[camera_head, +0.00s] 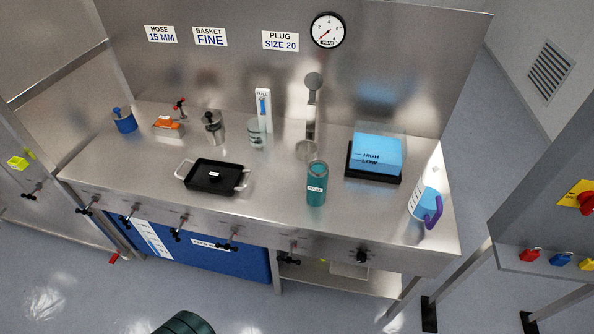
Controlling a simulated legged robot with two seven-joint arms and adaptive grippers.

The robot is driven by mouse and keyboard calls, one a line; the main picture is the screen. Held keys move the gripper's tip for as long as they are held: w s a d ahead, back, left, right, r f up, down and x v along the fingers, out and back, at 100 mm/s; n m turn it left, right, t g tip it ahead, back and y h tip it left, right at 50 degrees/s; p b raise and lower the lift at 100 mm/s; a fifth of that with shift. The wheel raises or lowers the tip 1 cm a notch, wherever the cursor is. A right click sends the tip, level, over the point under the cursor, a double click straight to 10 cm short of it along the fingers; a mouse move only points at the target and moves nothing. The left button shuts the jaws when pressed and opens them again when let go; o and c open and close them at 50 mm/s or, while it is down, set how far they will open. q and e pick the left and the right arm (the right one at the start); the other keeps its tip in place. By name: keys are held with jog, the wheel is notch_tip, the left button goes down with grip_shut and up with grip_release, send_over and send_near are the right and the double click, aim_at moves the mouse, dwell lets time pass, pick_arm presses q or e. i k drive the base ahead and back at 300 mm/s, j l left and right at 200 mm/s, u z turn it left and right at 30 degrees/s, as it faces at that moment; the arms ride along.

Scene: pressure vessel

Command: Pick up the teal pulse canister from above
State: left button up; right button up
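The teal pulse canister (316,184) stands upright on the steel bench (275,190), right of the bench's middle and near its front edge. It is a cylinder with a small white label on its front, and its top faces up and is unobstructed. Neither of my grippers shows in the head view, so nothing of mine is seen near the canister.
A black tray with handles (214,178) lies left of the canister. A blue block on a black base (376,157) and a purple-handled jug (425,205) stand right. A metal post (311,105) rises behind. Valves line the front edge. Bench between tray and canister is clear.

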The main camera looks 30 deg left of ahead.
aim_at(317, 170)
jog(key=u, duration=0.95)
jog(key=i+j, duration=0.15)
jog(key=j, duration=0.1)
